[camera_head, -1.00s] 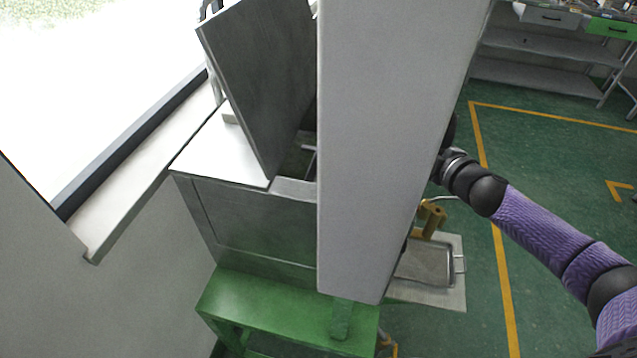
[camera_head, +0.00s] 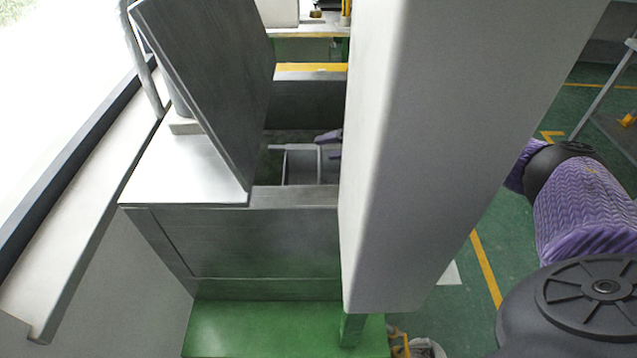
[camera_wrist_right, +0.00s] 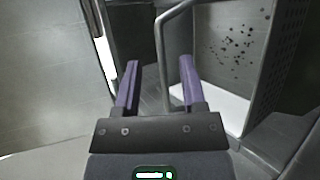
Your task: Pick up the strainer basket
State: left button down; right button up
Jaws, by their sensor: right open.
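The strainer basket (camera_head: 301,166) sits in the open metal tank (camera_head: 293,197) in the head view. Only part of its grey body and thin handle shows. In the right wrist view, the basket (camera_wrist_right: 235,45) has a wall dotted with dark holes, a white floor and a bent grey rod handle (camera_wrist_right: 161,55). My right gripper (camera_head: 328,144) shows as two purple fingertips near the basket's handle, partly hidden by a pale grey panel. In the wrist view, my right gripper (camera_wrist_right: 157,85) is open, with the handle rod appearing between its fingers. My left gripper is out of view.
A large pale grey panel (camera_head: 430,150) stands between my right arm and the tank. A raised dark lid (camera_head: 205,75) leans at the tank's left. A green stand (camera_head: 270,328) is below. Green floor lies open at right.

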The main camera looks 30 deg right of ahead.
jog(key=shift+x, duration=0.8)
jog(key=shift+s+f, duration=0.1)
jog(key=shift+c, duration=0.3)
grip_shut()
dwell(0.4)
